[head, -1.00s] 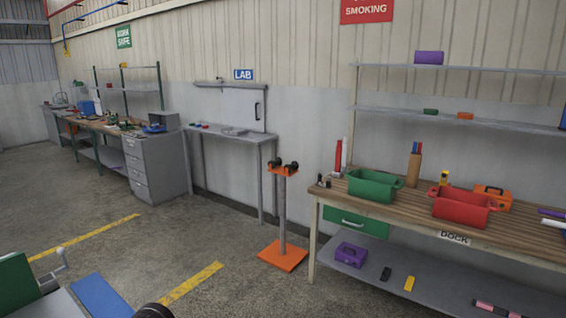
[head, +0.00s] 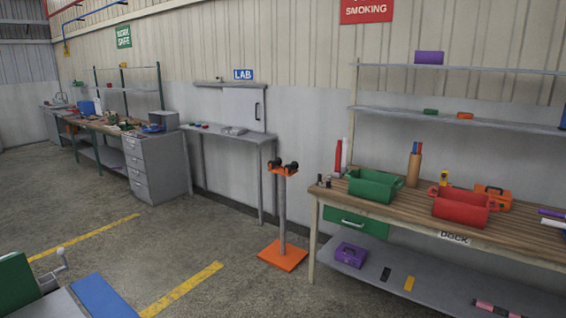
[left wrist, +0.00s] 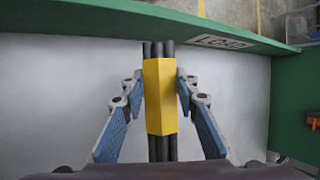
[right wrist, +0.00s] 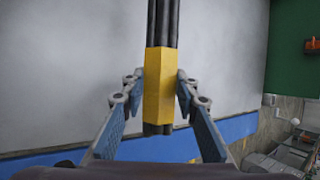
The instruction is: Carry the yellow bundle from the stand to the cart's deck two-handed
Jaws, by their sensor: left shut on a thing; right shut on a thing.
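The yellow bundle has black hoses with yellow sleeves. In the left wrist view my left gripper (left wrist: 159,98) is shut on one yellow sleeve (left wrist: 160,95). In the right wrist view my right gripper (right wrist: 159,98) is shut on another yellow sleeve (right wrist: 159,85). The cart's pale grey deck (left wrist: 60,90) lies behind the bundle in both wrist views; whether they touch, I cannot tell. The head view shows only a corner of the deck (head: 52,306), and neither gripper. The orange stand (head: 283,215) is empty, with black cradles on top.
The cart has a green wall (left wrist: 285,100) with a label and a blue edge strip (right wrist: 210,138). A wooden bench (head: 400,205) with a green bin (head: 375,187) and a red bin (head: 463,208) stands right. Open floor (head: 190,240) lies between cart and stand.

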